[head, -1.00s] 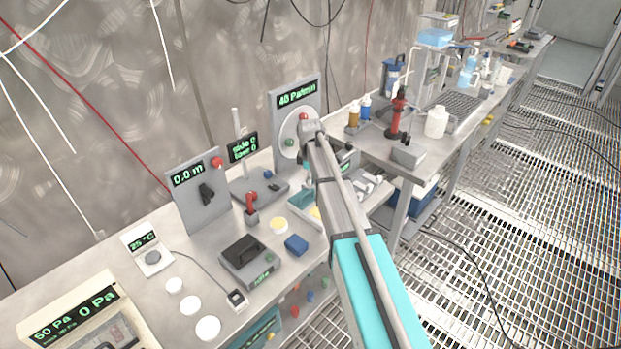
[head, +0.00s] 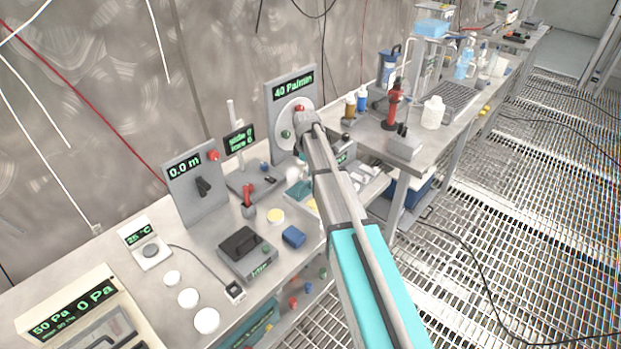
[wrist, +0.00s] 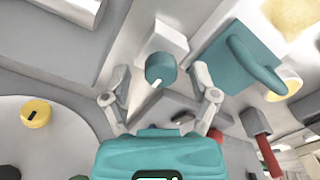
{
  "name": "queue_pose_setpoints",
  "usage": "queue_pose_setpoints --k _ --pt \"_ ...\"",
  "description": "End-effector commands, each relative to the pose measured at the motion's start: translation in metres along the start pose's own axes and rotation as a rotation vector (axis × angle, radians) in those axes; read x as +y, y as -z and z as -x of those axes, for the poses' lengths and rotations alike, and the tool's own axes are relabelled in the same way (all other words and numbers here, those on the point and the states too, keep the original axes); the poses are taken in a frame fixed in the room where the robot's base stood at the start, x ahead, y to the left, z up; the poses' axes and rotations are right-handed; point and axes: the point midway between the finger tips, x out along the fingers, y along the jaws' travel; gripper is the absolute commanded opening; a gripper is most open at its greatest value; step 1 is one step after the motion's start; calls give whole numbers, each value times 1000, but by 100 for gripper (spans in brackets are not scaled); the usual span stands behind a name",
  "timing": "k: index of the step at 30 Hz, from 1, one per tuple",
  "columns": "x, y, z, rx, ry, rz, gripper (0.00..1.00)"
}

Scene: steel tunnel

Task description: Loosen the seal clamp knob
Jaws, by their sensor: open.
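A teal round knob (wrist: 160,68) with a white mark stands on a white block (wrist: 163,42) in the wrist view. It carries no readable label, so I cannot tell surely that it is the seal clamp knob. My gripper (wrist: 161,92) is open and empty. Its two fingertips are spread on either side, just short of the knob, with a visible gap to it. In the head view my arm's end is by the panel reading 40 Pa/min (head: 293,88); the fingers and the teal knob are hidden there behind the arm.
A pale disc with a yellow knob (wrist: 36,113) lies left in the wrist view.

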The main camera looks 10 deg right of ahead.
Motion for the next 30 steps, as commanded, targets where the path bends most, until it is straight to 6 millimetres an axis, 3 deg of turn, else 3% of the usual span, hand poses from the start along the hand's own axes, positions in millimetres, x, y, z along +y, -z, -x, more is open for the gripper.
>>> queue_pose_setpoints --k 11,30 --pt "0 0 0 0 1 -94 76" --pt "0 0 0 0 0 -507 76"
